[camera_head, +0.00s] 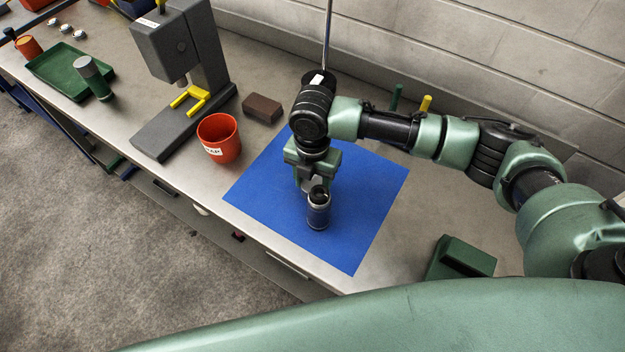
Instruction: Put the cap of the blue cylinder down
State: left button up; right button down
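A dark cylinder (318,214) with a faintly bluish body stands upright on the blue mat (362,228). Its top end shows as a dark round opening or recess. My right gripper (310,186) points down over the mat, right behind and above the cylinder's top. Its fingers are partly hidden, and I cannot tell whether they touch the cylinder or hold a cap. No separate cap can be made out on the mat. My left gripper is not in view.
A red cup (218,140) and a brown block (262,108) stand left of the mat, beside a grey press (205,60) with a yellow fork. A green tray (60,72) with a grey-green cylinder (92,78) is further left. A green slotted block (462,262) is at right.

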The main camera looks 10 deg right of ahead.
aim_at(312, 183)
jog(key=shift+f, duration=0.15)
jog(key=shift+f, duration=0.25)
jog(key=c, duration=0.6)
grip_release()
jog(key=shift+c, duration=0.2)
jog(key=shift+w+r, duration=0.1)
jog(key=shift+r, duration=0.5)
notch_tip(312, 183, up, 12)
jog(key=b, duration=0.3)
jog(key=shift+f, duration=0.15)
